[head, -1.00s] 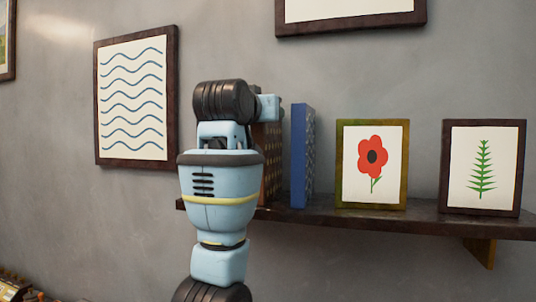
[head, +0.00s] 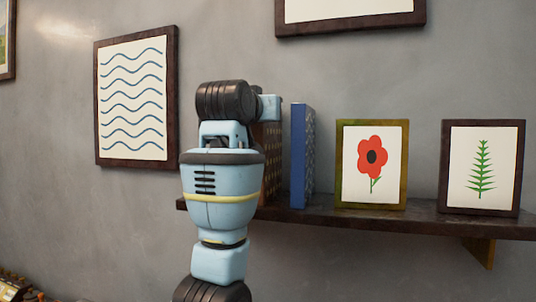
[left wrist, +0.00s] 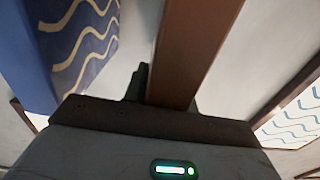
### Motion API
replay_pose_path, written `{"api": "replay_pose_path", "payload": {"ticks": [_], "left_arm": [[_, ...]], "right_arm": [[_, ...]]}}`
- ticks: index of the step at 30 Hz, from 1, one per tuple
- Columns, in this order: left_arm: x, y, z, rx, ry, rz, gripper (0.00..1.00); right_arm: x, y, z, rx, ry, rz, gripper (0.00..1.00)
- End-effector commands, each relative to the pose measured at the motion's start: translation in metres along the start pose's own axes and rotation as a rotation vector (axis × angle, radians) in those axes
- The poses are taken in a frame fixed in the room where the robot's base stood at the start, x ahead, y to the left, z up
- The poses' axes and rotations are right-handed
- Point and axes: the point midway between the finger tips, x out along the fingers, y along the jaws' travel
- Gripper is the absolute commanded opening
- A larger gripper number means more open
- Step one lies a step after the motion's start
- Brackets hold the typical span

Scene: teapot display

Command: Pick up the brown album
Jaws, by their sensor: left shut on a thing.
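The brown album (head: 271,165) stands upright on the wall shelf, left of the blue album, its left part hidden behind my left arm. In the left wrist view, the brown album's spine (left wrist: 193,45) runs between the dark fingers of my left gripper (left wrist: 165,95), which is shut on it. In the head view, my left arm hides the gripper's fingers. My right gripper is in neither view.
The blue album (head: 299,155) stands close to the right of the brown one. Farther right on the dark shelf (head: 400,218) are a red flower picture (head: 371,165) and a fern picture (head: 482,168). A framed wave picture (head: 136,97) hangs at left.

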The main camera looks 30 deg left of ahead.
Motion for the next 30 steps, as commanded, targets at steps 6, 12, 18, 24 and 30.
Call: {"api": "replay_pose_path", "payload": {"ticks": [6,12,18,24,30], "left_arm": [[-0.001,0.000,-0.002,-0.001,0.004,0.000,0.00],[-0.001,0.000,-0.008,-0.001,0.005,0.000,0.00],[-0.002,0.000,-0.023,-0.001,0.006,0.000,0.00],[-0.002,0.000,-0.038,-0.001,0.007,0.000,0.00],[-0.015,-0.006,-0.040,-0.002,0.009,-0.001,0.00]], "right_arm": [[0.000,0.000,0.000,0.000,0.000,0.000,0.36],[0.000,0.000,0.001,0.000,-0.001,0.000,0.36],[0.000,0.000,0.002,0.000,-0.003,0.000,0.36],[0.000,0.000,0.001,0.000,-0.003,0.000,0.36],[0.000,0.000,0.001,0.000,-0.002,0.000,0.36]]}}
